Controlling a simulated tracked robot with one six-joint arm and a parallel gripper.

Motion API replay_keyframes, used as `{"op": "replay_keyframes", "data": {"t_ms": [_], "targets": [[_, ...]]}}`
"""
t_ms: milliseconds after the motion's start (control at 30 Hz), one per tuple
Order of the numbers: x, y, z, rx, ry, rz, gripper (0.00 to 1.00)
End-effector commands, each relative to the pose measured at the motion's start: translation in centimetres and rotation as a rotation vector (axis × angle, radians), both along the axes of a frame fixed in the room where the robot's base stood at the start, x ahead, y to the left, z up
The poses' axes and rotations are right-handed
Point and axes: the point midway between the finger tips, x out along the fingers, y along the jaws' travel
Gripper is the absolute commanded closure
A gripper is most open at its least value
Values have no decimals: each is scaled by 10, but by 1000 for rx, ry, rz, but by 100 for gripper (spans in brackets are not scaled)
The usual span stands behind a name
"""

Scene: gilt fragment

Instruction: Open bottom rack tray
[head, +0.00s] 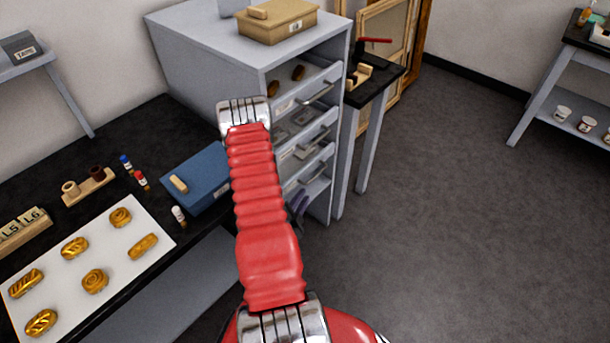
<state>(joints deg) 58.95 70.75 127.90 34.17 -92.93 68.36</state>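The grey rack (205,50) stands behind my red arm, with its trays facing right. The top tray holds brown pieces, and a middle tray (305,140) sits below it. The bottom tray (318,188) is low in the rack, partly hidden by my arm. I cannot tell how far out it sits. A dark purple part, seemingly my gripper (298,207), shows beside my arm near the bottom tray's front. Most of it is hidden, so its fingers and any contact with the tray cannot be made out.
A tan box (277,22) sits on the rack. At left, a black bench (120,135) carries a blue box (196,177), small bottles and a white sheet (150,215) with several gilt fragments. A narrow black table (385,75) stands right of the rack. Grey floor (450,220) is clear at right.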

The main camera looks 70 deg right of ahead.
Motion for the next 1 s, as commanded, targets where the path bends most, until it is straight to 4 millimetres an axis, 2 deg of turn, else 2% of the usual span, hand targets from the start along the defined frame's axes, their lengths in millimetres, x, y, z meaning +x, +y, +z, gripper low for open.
{"op": "replay_keyframes", "data": {"t_ms": [533, 667, 1000], "targets": [[-1, -6, -1, -1, 0, -1, 83], [-1, -18, -4, -2, -2, -1, 83], [-4, -67, -15, -2, -2, -1, 83]]}}
